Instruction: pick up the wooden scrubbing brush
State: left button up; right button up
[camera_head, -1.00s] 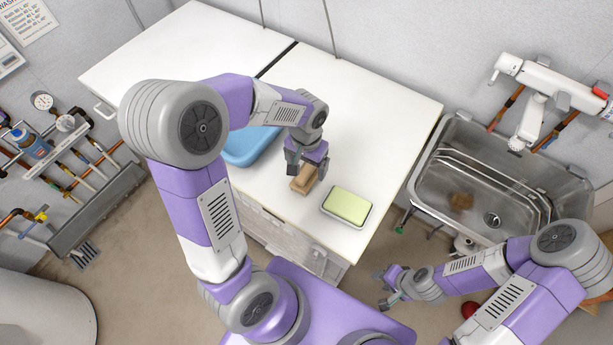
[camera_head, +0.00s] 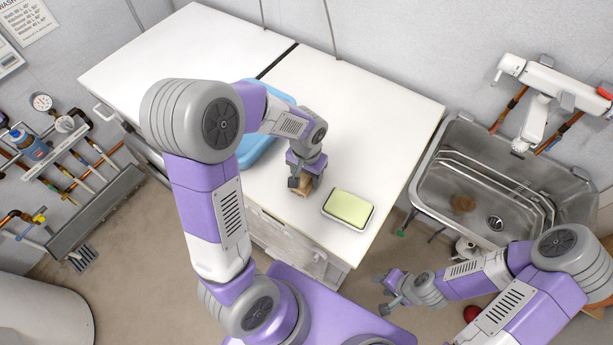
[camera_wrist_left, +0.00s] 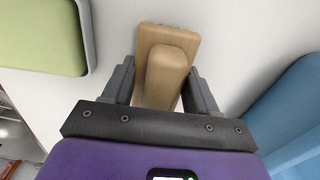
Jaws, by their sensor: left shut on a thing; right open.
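The wooden scrubbing brush (camera_head: 303,190) is a tan block with a raised grip on its back. It is at the white counter's front part, left of the green sponge, and mostly hidden by my left gripper in the head view. My left gripper (camera_head: 301,182) comes down on it from above and is shut on it. In the left wrist view the brush (camera_wrist_left: 162,85) has its raised grip between the two fingers of my left gripper (camera_wrist_left: 162,88). I cannot tell whether the brush touches the counter. My right gripper (camera_head: 388,290) is open and empty, low in front of the sink.
A green sponge (camera_head: 349,207) lies in a white dish just right of the brush. A blue tub (camera_head: 257,146) stands to the left behind my left arm. The metal sink (camera_head: 445,185) with a brown spot inside is at right. The white counter (camera_head: 365,110) is clear behind.

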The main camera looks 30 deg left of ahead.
pick_arm(q)
jog(key=shift+c, duration=0.3)
jog(key=shift+r, duration=0.3)
notch_tip(320, 180, up, 9)
jog(key=p, duration=0.2)
jog(key=shift+r+p, duration=0.2)
jog(key=shift+p, duration=0.1)
